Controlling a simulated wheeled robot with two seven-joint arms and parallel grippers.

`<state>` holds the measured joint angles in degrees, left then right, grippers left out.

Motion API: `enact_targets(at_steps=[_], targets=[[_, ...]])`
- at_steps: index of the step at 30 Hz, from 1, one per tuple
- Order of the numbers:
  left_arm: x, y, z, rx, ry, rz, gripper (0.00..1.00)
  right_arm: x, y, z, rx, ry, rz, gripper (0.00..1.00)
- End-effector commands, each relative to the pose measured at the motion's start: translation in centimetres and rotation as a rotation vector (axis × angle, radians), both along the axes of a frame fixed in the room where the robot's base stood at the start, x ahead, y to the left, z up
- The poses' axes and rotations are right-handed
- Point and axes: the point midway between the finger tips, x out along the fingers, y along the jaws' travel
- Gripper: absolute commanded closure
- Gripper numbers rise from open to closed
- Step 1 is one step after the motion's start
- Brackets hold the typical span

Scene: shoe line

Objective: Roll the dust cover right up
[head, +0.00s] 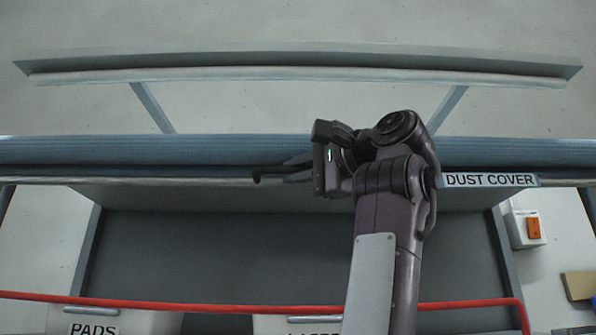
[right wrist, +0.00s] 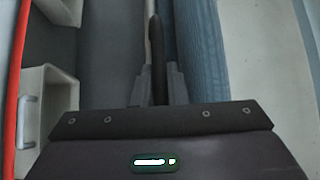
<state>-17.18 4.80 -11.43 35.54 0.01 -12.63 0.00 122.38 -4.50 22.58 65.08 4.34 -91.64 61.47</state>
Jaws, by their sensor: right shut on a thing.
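The dust cover (head: 150,150) is a blue ribbed band across the bench, gathered high in a long roll. A pale bar (head: 130,182) runs along its lower edge. A sign reading DUST COVER (head: 490,180) sits at its right end. My right gripper (head: 290,175) is at the middle of the bar, shut on a dark pull handle (head: 262,176). In the right wrist view the fingers (right wrist: 160,85) close around this dark handle (right wrist: 157,50), beside the blue cover (right wrist: 197,60). The wrist hides part of the cover. My left gripper is not in view.
Below the cover is an open grey bay (head: 270,250). A red rail (head: 200,306) crosses in front, with white bins, one labelled PADS (head: 93,328). A switch box with an orange button (head: 533,228) is on the right. A pale shelf (head: 300,62) stands behind.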

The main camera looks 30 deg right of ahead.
Motion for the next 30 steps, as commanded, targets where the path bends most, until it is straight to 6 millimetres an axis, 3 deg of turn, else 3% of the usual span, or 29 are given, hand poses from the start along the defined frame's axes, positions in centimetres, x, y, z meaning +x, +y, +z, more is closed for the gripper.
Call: enact_targets(at_steps=[2,3,7,23,30], targets=[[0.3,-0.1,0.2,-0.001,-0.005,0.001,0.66,-0.5,-0.1,0.8,0.001,-0.024,-0.007,1.0],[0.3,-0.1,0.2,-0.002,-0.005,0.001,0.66,-0.5,-0.1,0.8,0.001,-0.024,-0.008,0.82],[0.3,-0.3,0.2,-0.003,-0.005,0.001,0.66,-0.4,-0.1,0.7,0.001,-0.022,-0.007,0.66],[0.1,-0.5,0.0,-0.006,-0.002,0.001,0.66,-0.4,-0.1,0.5,0.002,-0.021,-0.007,0.66],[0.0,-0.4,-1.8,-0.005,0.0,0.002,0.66,-0.2,-0.2,-2.7,0.002,-0.017,-0.005,0.66]])
